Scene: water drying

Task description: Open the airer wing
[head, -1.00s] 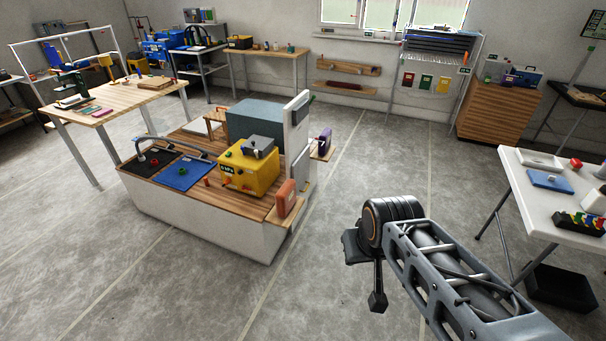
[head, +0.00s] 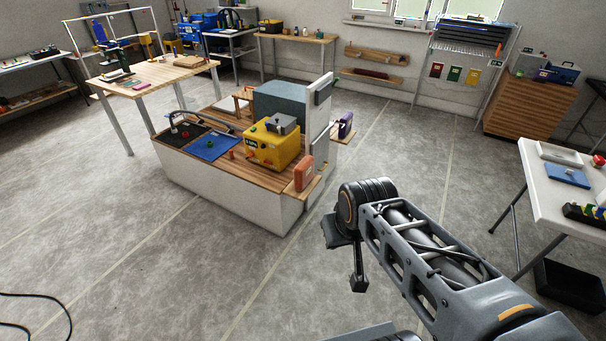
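A standing metal rack with dark and bluish horizontal rails (head: 467,38), which looks like the airer, is against the back wall below the window. It is small and far off, and I cannot tell its wing apart or how it is folded. My arm reaches in from the lower right over the floor. Dark parts at its far end, seemingly my gripper (head: 357,268), hang above bare floor, far from the rack and touching nothing. I cannot make out the fingers or whether they are open.
A white bench with a wooden top (head: 205,190) stands left of centre. A white table (head: 575,208) is at right, with a black bin (head: 568,288) below. A wooden drawer cabinet (head: 525,105) is beside the rack. Grey floor between is clear; a black cable (head: 55,300) lies lower left.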

